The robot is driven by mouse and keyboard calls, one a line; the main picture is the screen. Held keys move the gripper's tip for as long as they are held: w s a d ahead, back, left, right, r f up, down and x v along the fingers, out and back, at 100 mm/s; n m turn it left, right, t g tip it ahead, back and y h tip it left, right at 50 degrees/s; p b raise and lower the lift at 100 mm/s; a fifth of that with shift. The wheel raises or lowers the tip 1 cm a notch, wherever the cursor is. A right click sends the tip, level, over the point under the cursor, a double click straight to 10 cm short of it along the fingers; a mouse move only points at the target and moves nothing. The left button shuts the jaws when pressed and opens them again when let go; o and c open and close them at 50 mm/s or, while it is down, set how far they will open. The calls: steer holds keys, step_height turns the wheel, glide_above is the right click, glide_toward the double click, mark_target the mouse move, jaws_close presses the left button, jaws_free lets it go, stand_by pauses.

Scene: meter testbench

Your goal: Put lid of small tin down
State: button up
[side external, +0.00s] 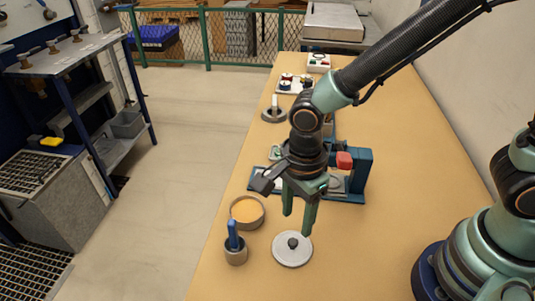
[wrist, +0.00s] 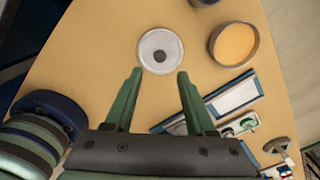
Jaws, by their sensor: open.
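The lid (side external: 292,248) is a pale grey disc with a dark round knob, lying flat on the tan table near its front. It also shows in the wrist view (wrist: 149,57), ahead of the fingertips. The small tin (side external: 247,213) is round and open, with orange-yellow contents, to the left of and behind the lid; in the wrist view the tin (wrist: 233,43) is at the upper right. My gripper (side external: 298,222) is open and empty, its green fingers pointing down above and just behind the lid. The fingers also show apart in the wrist view (wrist: 159,73).
A small cup (side external: 235,255) with a blue-handled item stands left of the lid by the table edge. A blue-framed fixture (side external: 355,180) with a red part stands behind my gripper. Several devices sit farther back. The table (side external: 410,140) is clear on the right.

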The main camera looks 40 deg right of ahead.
steer(key=shift+r, duration=2.6)
